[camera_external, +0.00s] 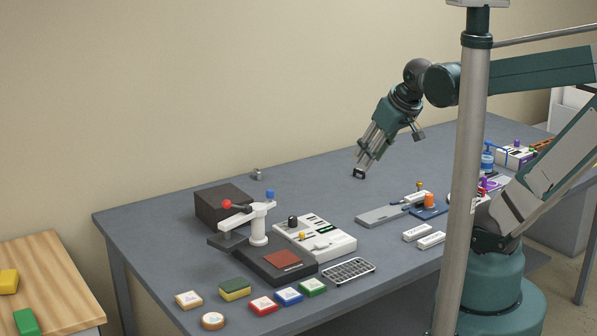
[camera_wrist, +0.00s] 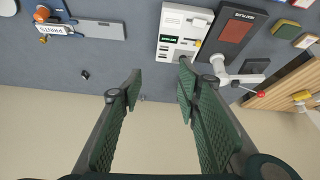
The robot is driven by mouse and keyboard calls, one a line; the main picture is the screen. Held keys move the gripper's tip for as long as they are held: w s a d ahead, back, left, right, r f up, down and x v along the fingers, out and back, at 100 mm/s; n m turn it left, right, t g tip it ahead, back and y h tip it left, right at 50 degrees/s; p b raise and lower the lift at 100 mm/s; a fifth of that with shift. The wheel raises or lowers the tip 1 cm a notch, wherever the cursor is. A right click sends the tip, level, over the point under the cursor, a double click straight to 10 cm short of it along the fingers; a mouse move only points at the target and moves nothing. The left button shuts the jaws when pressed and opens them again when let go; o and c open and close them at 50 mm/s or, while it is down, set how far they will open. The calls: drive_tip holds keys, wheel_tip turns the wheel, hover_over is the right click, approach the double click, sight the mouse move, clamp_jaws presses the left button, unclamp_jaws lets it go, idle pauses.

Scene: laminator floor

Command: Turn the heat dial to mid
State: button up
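A white control unit (camera_external: 338,243) stands on the grey table, left of my gripper in the external view. It carries a black knob (camera_external: 292,221), a yellow knob (camera_external: 302,236) and a pale lever-like part. I cannot tell which of these is the heat dial, and its setting is not readable. The unit also shows at the top of the wrist view (camera_wrist: 172,24), with a dark knob (camera_wrist: 184,60) at its near end. My gripper (camera_wrist: 160,80) is open and empty, its fingers well apart. In the external view my gripper (camera_external: 360,173) hangs above the table, away from the unit.
A press with a red-balled arm (camera_external: 226,204) and a dark plate with a reddish pad (camera_external: 282,258) stand left of the unit. A wire rack (camera_external: 348,271) and several coloured blocks lie in front. The table behind the unit is mostly clear.

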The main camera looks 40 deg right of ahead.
drive_tip(key=w+a+n+g+p, duration=0.1)
drive_tip(key=w+a+n+g, duration=0.15)
drive_tip(key=w, duration=0.45)
drive_tip(key=n+g+p, duration=0.3)
drive_tip(key=n+g, duration=0.1)
drive_tip(key=n, duration=0.6)
hover_over(293, 217)
drive_tip(key=shift+m, duration=0.25)
drive_tip(key=f, duration=1.6)
drive_tip(key=shift+s+d, duration=0.15)
drive_tip(key=shift+d, duration=0.05)
drive_tip(key=shift+w+a+f, duration=0.2)
drive_tip(key=shift+f, duration=0.35)
drive_tip(key=shift+f, duration=0.15)
drive_tip(key=shift+f, duration=3.75)
drive_tip(key=shift+b, duration=0.3)
drive_tip(key=c, duration=0.9)
